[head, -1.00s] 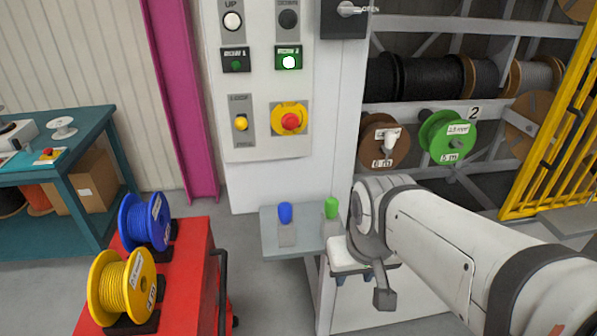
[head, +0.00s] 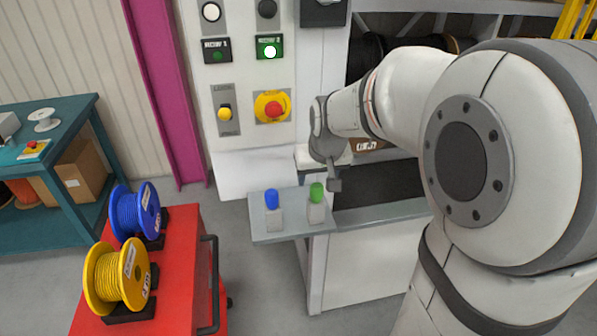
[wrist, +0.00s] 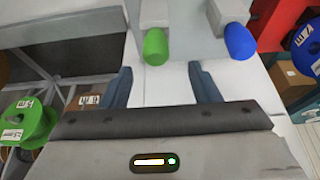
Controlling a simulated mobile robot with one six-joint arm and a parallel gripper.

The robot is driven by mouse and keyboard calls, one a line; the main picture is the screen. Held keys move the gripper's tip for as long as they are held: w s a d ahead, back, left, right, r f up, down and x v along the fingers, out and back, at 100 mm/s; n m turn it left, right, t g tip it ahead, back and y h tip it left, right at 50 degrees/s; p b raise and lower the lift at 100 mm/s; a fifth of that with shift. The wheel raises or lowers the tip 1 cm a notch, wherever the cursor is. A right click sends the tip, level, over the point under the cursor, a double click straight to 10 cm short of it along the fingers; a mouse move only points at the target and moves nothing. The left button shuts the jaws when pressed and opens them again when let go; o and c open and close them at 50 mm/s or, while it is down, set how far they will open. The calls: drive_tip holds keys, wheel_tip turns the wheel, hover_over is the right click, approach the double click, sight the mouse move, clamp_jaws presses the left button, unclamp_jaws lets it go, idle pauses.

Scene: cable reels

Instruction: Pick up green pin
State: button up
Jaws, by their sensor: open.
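The green pin (head: 317,192) stands upright in a grey holder on the small grey shelf (head: 262,232) below the control panel. The blue pin (head: 272,199) stands in its own holder just left of it. In the wrist view, the green pin (wrist: 156,46) lies beyond the gap between my fingertips, and the blue pin (wrist: 239,41) is to its right, outside the gap. My gripper (wrist: 161,82) is open and empty, its two blue-grey fingers apart from the green pin. In the head view my wrist is just above and right of the green pin; the fingers cannot be made out there.
The control panel (head: 243,75) with buttons and a red emergency stop rises behind the shelf. A red cart (head: 183,270) with a blue reel (head: 135,212) and a yellow reel (head: 118,278) stands at left. A teal bench (head: 70,130) is farther left.

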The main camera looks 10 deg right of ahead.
sight(317, 187)
drive_tip(key=x, duration=0.4)
drive_tip(key=p+x, duration=0.1)
drive_tip(key=x, duration=0.1)
drive_tip(key=shift+s+d+f, duration=0.2)
drive_tip(key=shift+s, duration=0.1)
drive_tip(key=shift+c, duration=0.2)
drive_tip(key=c, duration=1)
